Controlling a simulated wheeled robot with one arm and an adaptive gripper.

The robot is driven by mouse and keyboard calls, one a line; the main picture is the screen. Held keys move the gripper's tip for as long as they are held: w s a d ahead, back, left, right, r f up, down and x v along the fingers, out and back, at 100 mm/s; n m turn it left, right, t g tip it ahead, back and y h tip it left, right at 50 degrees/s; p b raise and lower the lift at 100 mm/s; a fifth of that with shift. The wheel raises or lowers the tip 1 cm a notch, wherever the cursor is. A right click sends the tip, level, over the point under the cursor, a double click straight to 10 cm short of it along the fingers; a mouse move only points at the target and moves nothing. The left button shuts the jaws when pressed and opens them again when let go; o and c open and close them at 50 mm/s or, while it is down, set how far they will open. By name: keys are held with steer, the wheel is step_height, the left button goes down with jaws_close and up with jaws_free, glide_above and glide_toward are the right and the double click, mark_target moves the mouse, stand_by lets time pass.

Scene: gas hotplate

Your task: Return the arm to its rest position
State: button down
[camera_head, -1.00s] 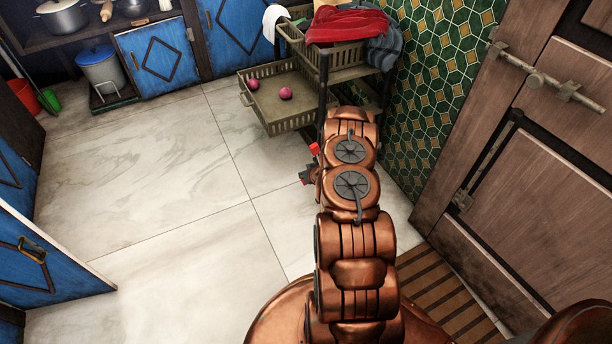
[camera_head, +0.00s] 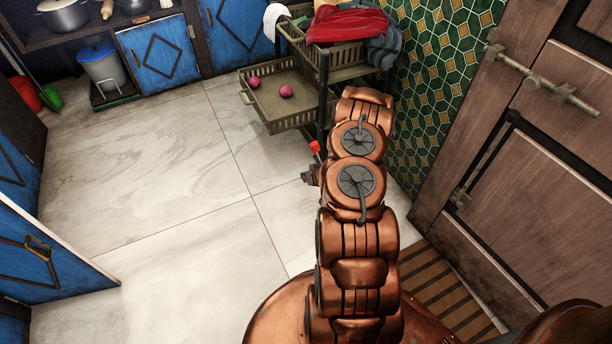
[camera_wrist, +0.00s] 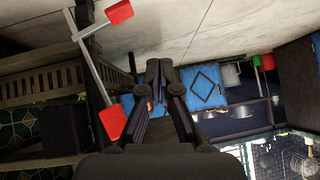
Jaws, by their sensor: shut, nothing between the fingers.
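My copper-coloured arm is folded up in the right middle of the head view, in front of the trolley. My gripper (camera_wrist: 160,68) shows in the wrist view with its two dark fingers together and nothing between them. In the head view most of the gripper is hidden behind the arm; only a small dark part with a red piece shows at the arm's left side. The gripper is apart from the floor.
A trolley (camera_head: 324,90) with an open drawer (camera_head: 262,108) holding two pink balls stands behind the arm. A red cloth (camera_head: 347,25) lies on top. A tiled wall and a wooden door (camera_head: 535,200) are at right. The floor (camera_head: 150,180) at left is clear.

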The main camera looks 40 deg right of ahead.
steer(key=shift+r, duration=0.1)
stand_by(0.3)
steer(key=w+a+r+n+g+p, duration=0.1)
steer(key=a+r+g+p, duration=0.2)
steer(key=r, duration=0.8)
steer(key=w+a+r+n+p, duration=0.1)
steer(key=w+a+r+p, duration=0.3)
steer(key=r, duration=0.8)
steer(key=s+a+r+g+p, duration=0.1)
steer(key=s+a+r+p, duration=0.2)
steer(key=r, duration=0.5)
steer(key=s+a+r+g+p, duration=0.1)
steer(key=s+a+r+p, duration=0.2)
steer(key=r, duration=0.4)
steer(key=s+a+r+g+p, duration=0.1)
steer(key=s+a+r+p, duration=0.2)
steer(key=r, duration=0.5)
steer(key=s+a+r+g+p, duration=0.1)
steer(key=s+a+r+p, duration=0.3)
steer(key=s+r, duration=0.6)
steer(key=s+a+r+n+g+p, duration=0.1)
steer(key=s+a+r+p, duration=0.4)
steer(key=s+r, duration=0.5)
steer(key=s+a+r+g+p, duration=0.3)
steer(key=s+a+r+p, duration=0.2)
steer(key=s, duration=0.7)
step_height(320, 180, up, 5)
steer(key=shift+a+f+n+y, duration=0.1)
steer(key=shift+a+n+y, duration=0.25)
steer(key=shift+a, duration=0.75)
